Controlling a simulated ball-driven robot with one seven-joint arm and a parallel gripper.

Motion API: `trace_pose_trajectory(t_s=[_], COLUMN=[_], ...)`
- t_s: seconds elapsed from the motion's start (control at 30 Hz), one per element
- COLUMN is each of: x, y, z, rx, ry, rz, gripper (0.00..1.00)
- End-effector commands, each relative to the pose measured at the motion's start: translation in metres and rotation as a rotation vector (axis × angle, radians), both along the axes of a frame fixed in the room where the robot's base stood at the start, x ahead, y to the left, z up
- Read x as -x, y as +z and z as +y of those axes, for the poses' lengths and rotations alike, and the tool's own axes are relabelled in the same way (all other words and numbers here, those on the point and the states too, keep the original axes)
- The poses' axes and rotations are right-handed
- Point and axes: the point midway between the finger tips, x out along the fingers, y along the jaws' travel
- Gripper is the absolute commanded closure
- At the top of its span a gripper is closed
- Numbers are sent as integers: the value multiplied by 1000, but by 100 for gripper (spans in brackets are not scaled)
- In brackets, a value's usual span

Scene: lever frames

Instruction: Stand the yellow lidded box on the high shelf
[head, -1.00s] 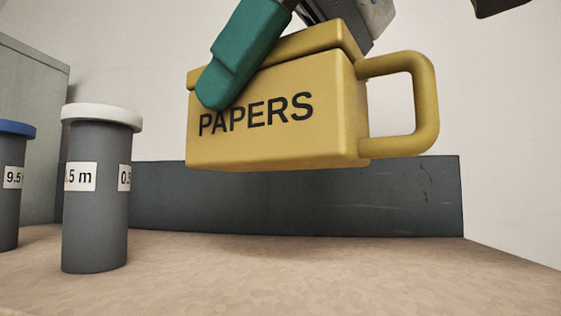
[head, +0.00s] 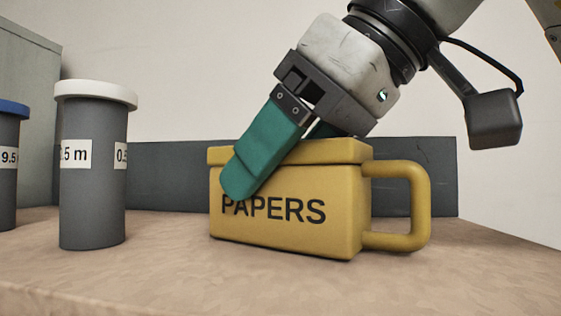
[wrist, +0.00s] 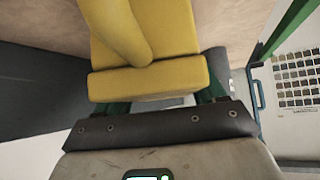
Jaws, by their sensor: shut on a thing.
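The yellow lidded box (head: 290,230), marked PAPERS with a loop handle on its right side, is upright in the head view. Its base appears to rest on, or be just at, the tan shelf surface (head: 160,275). My gripper (head: 275,165) comes down from the upper right, tilted, with one green finger across the box's front face and the other mostly hidden behind it. It is shut on the box. In the wrist view the yellow box (wrist: 150,80) sits between the green fingers, its handle toward the top.
A grey canister with a white lid (head: 93,175) stands left of the box with a gap between them. A blue-lidded canister (head: 8,170) is at the far left edge. A dark grey back panel (head: 165,180) runs behind. Bare surface lies in front and right.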

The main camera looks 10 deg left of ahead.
Motion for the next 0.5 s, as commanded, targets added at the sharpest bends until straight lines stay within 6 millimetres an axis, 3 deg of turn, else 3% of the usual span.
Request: trace_pose_trajectory(t_s=[0.03, 0.07, 0.3, 0.5], x=[0, 0, 0, 0], y=[-2, -3, -2, -2], z=[0, 0, 0, 0], rx=[-1, 0, 0, 0], ry=[1, 1, 0, 0], rz=[0, 1, 0, 0], gripper=[77, 30, 7, 5])
